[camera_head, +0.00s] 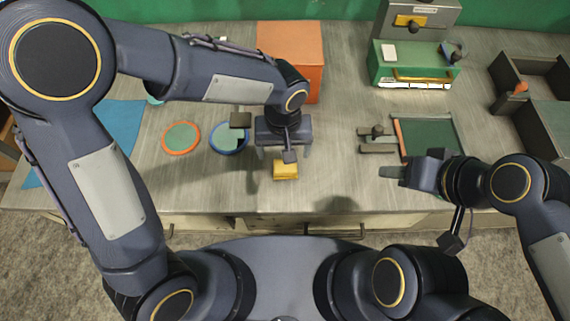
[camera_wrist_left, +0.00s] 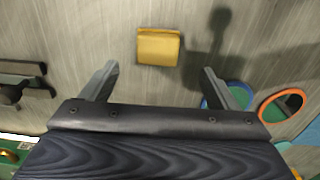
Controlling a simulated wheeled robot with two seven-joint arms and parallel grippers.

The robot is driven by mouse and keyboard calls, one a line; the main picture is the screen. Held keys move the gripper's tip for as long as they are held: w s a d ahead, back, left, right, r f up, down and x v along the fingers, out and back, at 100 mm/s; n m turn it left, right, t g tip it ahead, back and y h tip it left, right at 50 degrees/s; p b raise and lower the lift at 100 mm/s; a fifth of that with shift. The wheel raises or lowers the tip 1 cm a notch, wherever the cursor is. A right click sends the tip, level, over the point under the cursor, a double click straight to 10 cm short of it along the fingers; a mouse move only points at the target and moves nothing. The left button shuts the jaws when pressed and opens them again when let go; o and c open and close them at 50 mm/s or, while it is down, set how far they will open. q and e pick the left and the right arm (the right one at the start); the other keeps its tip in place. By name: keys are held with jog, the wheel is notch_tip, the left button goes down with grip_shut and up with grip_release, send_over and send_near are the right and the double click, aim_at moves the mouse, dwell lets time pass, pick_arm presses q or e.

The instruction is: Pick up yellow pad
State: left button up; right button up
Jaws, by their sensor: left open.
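The yellow pad (camera_head: 286,171) is a small block lying on the grey worktop near its front edge. In the left wrist view the yellow pad (camera_wrist_left: 158,46) lies beyond the fingertips, roughly centred between them. My left gripper (camera_head: 284,152) points down above the worktop, just behind the pad in the head view. In the left wrist view my left gripper (camera_wrist_left: 160,78) has its fingers wide apart with nothing between them. My right gripper (camera_head: 388,172) is at the right, pointing left, apart from the pad; its finger gap is not clear.
An orange box (camera_head: 291,52) stands behind the left gripper. An orange-rimmed disc (camera_head: 181,138) and a blue-rimmed disc (camera_head: 222,140) lie left of the pad. A dark fixture (camera_head: 377,139) and a green tray (camera_head: 430,137) are right. The worktop around the pad is clear.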

aim_at(286, 166)
pick_arm(q)
jog(key=f, duration=0.3)
jog(key=f+p, duration=0.1)
jog(key=f, duration=0.3)
jog(key=shift+s+d+f, duration=0.1)
jog(key=shift+d+f, duration=0.1)
jog(key=shift+f, duration=0.05)
jog(key=c, duration=1.1)
jog(key=shift+r, duration=0.1)
jog(key=shift+r, duration=0.6)
jog(key=s+d+r+b, duration=0.1)
jog(key=s+d+r, duration=0.2)
jog(key=r, duration=0.1)
jog(key=s+d+r+b, duration=0.1)
jog(key=s+d+r, duration=0.2)
jog(key=s+d+r+b, duration=0.1)
jog(key=s+d+r, duration=0.3)
jog(key=shift+r, duration=0.35)
